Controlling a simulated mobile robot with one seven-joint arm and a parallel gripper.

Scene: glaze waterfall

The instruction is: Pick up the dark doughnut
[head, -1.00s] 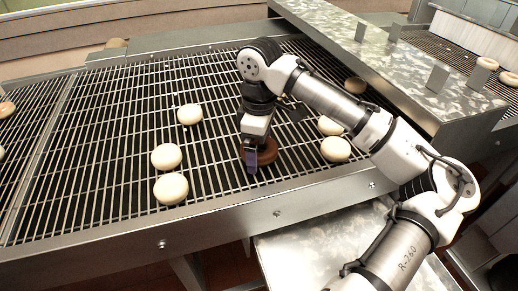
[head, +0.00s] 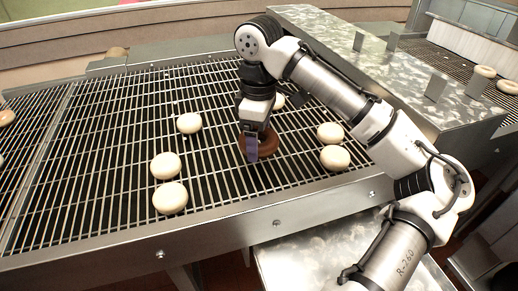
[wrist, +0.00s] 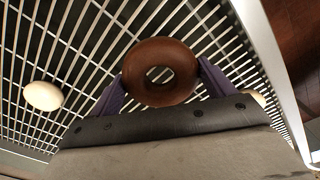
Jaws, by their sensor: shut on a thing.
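The dark doughnut (head: 268,145) is brown and ring-shaped. In the wrist view the doughnut (wrist: 160,72) sits between the two purple fingers, one at each side of its rim. My gripper (head: 252,148) points down over the wire conveyor and is shut on the doughnut. The near finger hides part of the doughnut in the head view. The doughnut appears a little above the wires, though the exact gap is hard to tell.
Pale doughnuts lie on the wire conveyor (head: 110,150), several around my gripper, such as one at the left (head: 170,197) and one at the right (head: 335,157). A metal rail (head: 290,205) edges the front. A raised metal housing (head: 400,85) stands at the right.

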